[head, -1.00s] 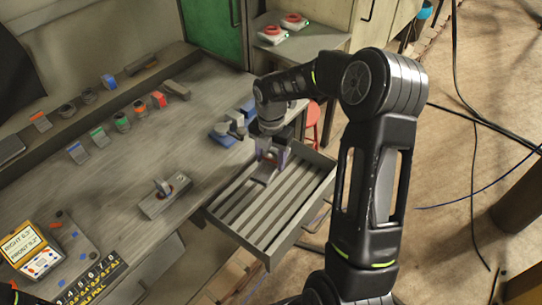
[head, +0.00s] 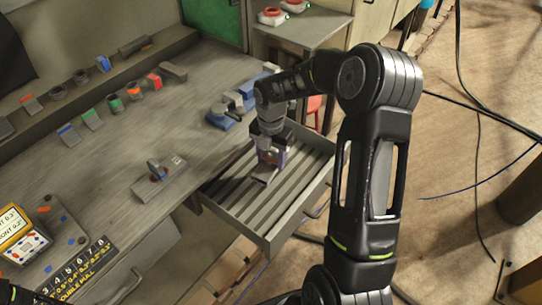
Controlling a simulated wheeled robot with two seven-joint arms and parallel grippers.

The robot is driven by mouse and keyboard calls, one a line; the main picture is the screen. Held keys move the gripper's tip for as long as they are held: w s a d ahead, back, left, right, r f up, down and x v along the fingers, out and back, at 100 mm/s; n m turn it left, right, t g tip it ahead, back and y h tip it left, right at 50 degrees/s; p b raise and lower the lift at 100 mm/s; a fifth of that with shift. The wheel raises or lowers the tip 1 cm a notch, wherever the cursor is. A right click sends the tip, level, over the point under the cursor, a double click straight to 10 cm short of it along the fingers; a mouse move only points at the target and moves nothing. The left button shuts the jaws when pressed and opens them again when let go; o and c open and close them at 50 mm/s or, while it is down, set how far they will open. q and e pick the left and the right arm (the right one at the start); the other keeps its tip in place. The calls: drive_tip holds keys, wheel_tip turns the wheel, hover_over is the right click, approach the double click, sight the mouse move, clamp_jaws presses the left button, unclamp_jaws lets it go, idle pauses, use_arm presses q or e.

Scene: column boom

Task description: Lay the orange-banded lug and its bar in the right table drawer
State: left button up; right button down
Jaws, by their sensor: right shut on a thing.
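The right table drawer (head: 258,242) is pulled out, with several long slats and grooves inside. My right gripper (head: 270,158) is over the far-left part of the drawer, pointing down. It is shut on a grey piece, which I take to be the lug's bar (head: 264,174). The bar is low, at or just above the slats; I cannot tell if it touches. The lug and its orange band are mostly hidden by the fingers. My left gripper is not in view.
Several colour-banded lugs line the table and shelf. Blue-based parts (head: 222,118) lie close behind the gripper. The drawer's near half is clear.

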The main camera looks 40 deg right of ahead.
drive_tip(key=shift+f+b, duration=1.85)
drive_tip(key=shift+f, duration=1.15)
drive_tip(key=c, duration=0.9)
unclamp_jaws()
drive_tip(key=o, duration=0.4)
drive_tip(key=shift+f, duration=0.1)
wheel_tip(320, 180, up, 8)
drive_tip(key=shift+b, duration=0.3)
